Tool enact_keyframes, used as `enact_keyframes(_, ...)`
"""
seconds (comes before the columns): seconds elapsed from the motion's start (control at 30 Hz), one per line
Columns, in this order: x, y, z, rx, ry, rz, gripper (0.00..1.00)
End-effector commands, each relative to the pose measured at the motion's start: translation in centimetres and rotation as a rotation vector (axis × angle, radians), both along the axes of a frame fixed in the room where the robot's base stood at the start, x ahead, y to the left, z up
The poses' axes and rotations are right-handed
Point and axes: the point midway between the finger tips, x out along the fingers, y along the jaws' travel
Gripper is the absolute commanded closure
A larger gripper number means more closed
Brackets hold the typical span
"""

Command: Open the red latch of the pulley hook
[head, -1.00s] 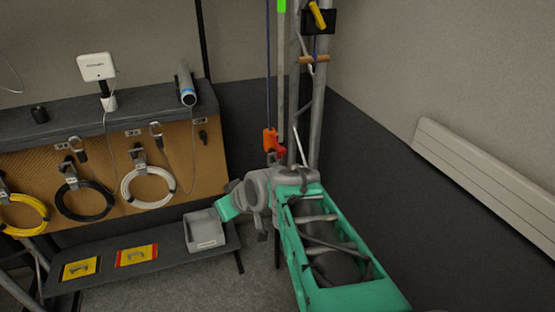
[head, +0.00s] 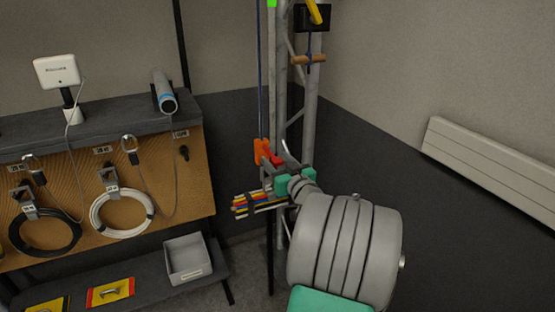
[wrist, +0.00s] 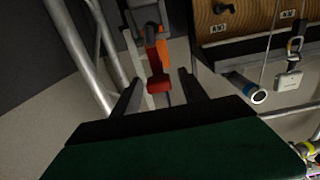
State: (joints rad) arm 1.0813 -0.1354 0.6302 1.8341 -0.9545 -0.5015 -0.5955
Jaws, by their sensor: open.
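The orange pulley hook (head: 262,150) hangs on a blue rope beside the metal truss in the head view. Its red latch (head: 277,160) sticks out to the right of it. In the wrist view the orange hook (wrist: 163,52) is ahead, with the red latch (wrist: 158,84) between my two dark fingers. My gripper (wrist: 161,79) is open, with a gap visible on each side of the latch. In the head view my gripper (head: 274,168) is right at the hook, its fingertips small and partly overlapping the hook's lower part.
The truss (head: 312,110) stands just behind and right of the hook. A shelf with a pegboard (head: 180,160), a white coil (head: 122,212) and a grey bin (head: 188,258) is at left. A white wall heater (head: 490,165) is at right.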

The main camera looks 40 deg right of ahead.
Motion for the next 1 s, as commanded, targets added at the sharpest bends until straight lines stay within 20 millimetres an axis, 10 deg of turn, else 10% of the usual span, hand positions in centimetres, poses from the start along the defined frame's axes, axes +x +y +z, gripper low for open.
enact_keyframes(0.23, 0.04, -0.11, -0.04, 0.000, 0.000, -0.002, 0.51)
enact_keyframes(0.83, -0.02, -0.14, -0.04, 0.000, 0.001, -0.002, 1.00)
enact_keyframes(1.0, -0.02, -0.14, -0.05, 0.000, 0.001, -0.002, 1.00)
